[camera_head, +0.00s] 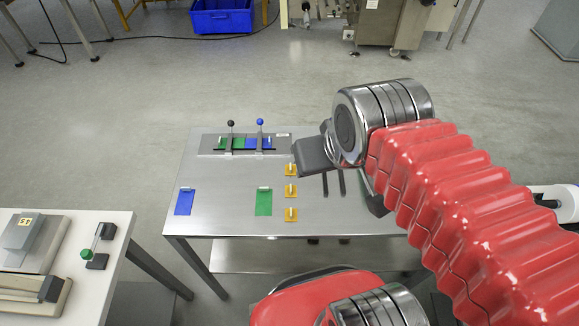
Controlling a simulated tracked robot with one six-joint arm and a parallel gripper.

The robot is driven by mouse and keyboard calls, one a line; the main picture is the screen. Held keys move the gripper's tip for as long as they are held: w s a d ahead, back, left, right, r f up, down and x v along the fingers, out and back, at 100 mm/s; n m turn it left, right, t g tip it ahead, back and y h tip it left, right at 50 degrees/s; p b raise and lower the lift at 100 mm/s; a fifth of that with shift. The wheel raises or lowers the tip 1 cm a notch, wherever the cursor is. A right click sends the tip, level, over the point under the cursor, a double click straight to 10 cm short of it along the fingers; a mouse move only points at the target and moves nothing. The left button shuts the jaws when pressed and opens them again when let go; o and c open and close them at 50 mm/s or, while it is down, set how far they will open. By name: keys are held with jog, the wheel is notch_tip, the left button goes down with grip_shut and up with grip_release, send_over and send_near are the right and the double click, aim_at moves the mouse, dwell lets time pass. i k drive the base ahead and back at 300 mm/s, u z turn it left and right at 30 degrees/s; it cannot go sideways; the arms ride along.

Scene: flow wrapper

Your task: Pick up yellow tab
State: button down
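Three yellow tabs lie in a column on the metal table. The far yellow tab (289,170) is partly beside or behind my gripper in this view. The middle yellow tab (290,195) and the near yellow tab (290,219) show whole, each with a small pale raised piece on top. My gripper (316,158) shows as a dark block over the table, just right of the far tab. Two dark narrow strips show below it; I cannot tell whether they are fingers or marks on the table. Its fingertips and opening are not clear. I see nothing held.
A blue tab (184,203) and a green tab (264,204) lie on the metal table (225,222). A fixture with two upright levers (243,144) stands at its back. A side table (95,246) with equipment stands at left.

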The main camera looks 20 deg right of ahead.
aim_at(291, 169)
jog(key=z, duration=0.55)
jog(key=k, duration=1.35)
jog(key=i, duration=0.8)
jog(key=u, duration=0.95)
jog(key=i, duration=0.9)
jog(key=u, duration=0.25)
